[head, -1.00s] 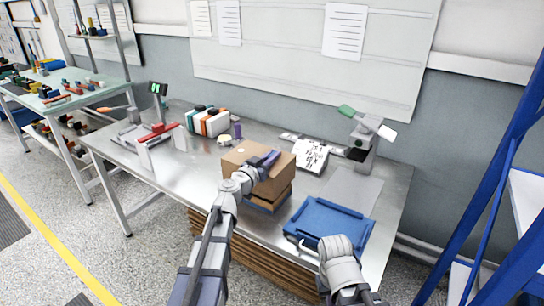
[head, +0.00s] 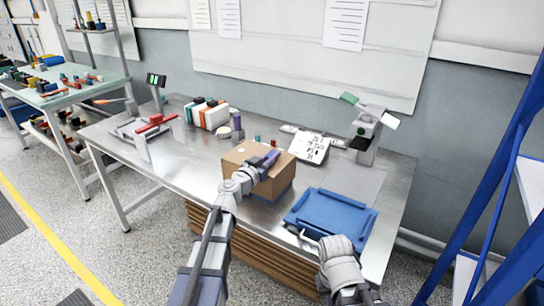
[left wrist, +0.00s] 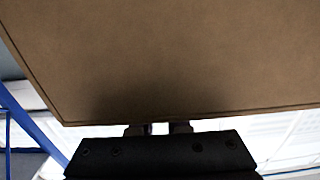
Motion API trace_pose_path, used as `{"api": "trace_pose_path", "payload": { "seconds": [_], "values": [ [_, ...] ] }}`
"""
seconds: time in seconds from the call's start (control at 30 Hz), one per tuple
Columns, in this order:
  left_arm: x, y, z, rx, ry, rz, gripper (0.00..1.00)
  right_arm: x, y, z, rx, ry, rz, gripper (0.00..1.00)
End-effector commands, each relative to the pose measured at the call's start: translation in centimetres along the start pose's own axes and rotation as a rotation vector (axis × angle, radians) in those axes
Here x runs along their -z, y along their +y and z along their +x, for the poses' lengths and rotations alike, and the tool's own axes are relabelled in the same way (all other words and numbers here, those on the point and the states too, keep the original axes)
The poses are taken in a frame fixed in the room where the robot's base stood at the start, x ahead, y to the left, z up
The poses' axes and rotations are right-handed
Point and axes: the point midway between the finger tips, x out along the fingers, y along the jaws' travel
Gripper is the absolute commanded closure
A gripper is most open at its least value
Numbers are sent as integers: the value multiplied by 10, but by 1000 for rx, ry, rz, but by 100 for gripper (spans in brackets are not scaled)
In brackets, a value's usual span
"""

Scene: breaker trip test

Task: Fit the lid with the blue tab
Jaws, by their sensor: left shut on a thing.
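A brown lid (head: 245,154) sits over a brown box on the steel table in the head view. Lid and box look like one block, with only a little blue (head: 285,194) showing low at its right corner. My left gripper (head: 268,160) is shut on the lid at its top right side. In the left wrist view the lid's brown face (left wrist: 165,60) fills most of the picture above the gripper (left wrist: 158,128). I cannot make out a blue tab. My right gripper (head: 308,240) is low at the table's front edge, its jaws unclear.
A blue tray (head: 330,222) lies right of the box on the steel table (head: 190,175). A white printed card (head: 309,148) and a grey stand (head: 366,135) are behind.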

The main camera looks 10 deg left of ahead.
Motion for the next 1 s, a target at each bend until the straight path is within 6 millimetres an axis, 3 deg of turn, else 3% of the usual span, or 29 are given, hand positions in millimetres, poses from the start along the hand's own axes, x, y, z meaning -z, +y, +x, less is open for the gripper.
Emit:
{"api": "trace_pose_path", "payload": {
  "seconds": [0.03,0.33,0.67,1.0],
  "values": [
    [0,0,0,0,0,0,82,0,0,0,0,0,0,100],
    [0,0,0,0,0,0,51,0,0,0,0,0,0,100],
    [0,0,-4,0,0,0,51,0,0,0,0,0,0,100],
    [0,1,-48,2,0,0,51,0,0,0,0,0,0,100]
  ]
}}
